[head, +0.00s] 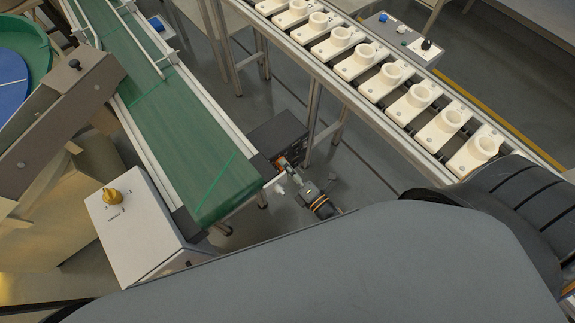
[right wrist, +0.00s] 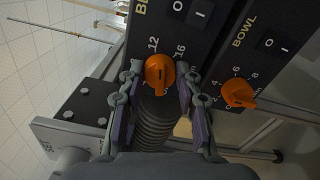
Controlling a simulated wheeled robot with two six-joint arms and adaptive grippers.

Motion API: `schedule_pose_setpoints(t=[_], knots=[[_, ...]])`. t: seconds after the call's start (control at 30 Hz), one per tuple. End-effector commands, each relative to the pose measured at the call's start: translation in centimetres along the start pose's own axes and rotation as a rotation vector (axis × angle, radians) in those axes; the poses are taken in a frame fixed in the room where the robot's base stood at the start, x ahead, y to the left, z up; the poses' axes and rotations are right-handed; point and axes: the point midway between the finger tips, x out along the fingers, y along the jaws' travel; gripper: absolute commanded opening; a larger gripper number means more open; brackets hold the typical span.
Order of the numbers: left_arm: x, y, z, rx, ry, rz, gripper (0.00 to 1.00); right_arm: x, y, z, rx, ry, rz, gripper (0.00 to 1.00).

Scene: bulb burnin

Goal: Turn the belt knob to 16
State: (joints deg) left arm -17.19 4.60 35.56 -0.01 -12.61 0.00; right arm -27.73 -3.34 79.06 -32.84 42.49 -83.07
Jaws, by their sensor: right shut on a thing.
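The orange belt knob (right wrist: 158,70) sits on a dark control panel (right wrist: 168,28) in the right wrist view. The panel label is cut off and starts with "BE". The numbers 12 and 16 show above the knob. I cannot tell exactly which number its pointer is on. My right gripper (right wrist: 158,84) is shut on the knob, one finger on each side. In the head view my right gripper (head: 282,169) is small, at the dark box beside the end of the green conveyor belt (head: 170,110). My left gripper is not in view.
A second orange knob (right wrist: 238,94), labelled BOWL, is close to the right of my gripper. A white box with a brass knob (head: 113,196) stands left of the belt. A rail with several white sockets (head: 413,103) runs along the upper right.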

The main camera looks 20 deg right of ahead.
Motion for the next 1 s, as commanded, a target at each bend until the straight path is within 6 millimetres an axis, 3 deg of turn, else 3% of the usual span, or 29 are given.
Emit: schedule_pose_setpoints(t=[0.6,1.0], knots=[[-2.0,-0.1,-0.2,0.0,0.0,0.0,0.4,0.0,-0.1,0.0,0.555,0.0,-0.002,0.02],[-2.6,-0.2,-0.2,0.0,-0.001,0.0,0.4,0.0,-0.3,-0.1,0.762,-0.001,-0.002,0.02]])
